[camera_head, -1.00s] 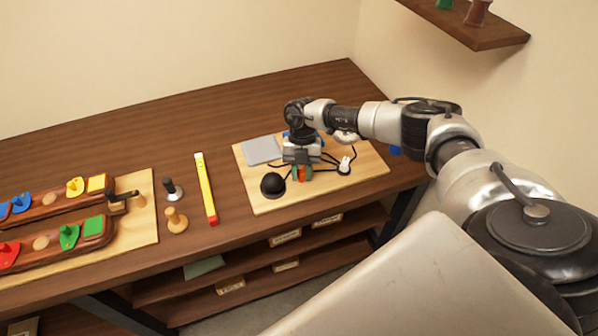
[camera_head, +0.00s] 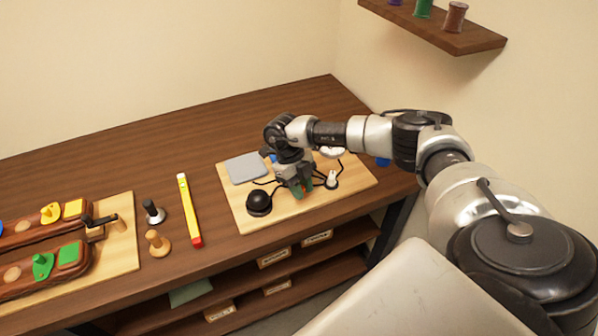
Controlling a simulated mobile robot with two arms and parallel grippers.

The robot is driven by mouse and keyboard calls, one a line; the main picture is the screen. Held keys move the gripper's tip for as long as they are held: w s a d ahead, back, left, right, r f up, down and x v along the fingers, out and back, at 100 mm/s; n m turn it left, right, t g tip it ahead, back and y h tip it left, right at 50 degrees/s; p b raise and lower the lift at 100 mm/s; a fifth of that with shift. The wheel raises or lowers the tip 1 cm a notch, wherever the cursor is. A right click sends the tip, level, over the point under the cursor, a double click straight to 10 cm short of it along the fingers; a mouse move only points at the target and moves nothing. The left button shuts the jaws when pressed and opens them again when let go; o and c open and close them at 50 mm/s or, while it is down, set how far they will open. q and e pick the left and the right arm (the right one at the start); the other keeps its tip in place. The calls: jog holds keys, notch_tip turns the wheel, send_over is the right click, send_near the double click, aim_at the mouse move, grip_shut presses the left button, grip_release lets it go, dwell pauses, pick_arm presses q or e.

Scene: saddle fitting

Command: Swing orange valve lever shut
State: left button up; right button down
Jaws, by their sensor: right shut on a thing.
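My right gripper (camera_head: 300,190) points down over the light wooden board (camera_head: 343,188) on the right part of the bench, its body slightly tilted. The rest of the lever and the valve body are hidden behind the gripper. My left gripper is not in view.
On the same board are a black dome (camera_head: 259,203), a grey pad (camera_head: 246,168), a small white piece (camera_head: 332,179) and dark cords. A yellow-red bar (camera_head: 189,209), two stamp-like pegs and wooden trays with coloured pieces lie to the left. The back of the bench is clear.

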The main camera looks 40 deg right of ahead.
jog(key=shift+r+n, duration=0.1)
jog(key=shift+n, duration=0.2)
jog(key=c, duration=1)
grip_release()
jog(key=b+v, duration=0.3)
jog(key=v, duration=0.7)
jog(key=shift+w+a+r, duration=0.1)
jog(key=shift+w+r, duration=0.05)
jog(key=shift+r, duration=0.2)
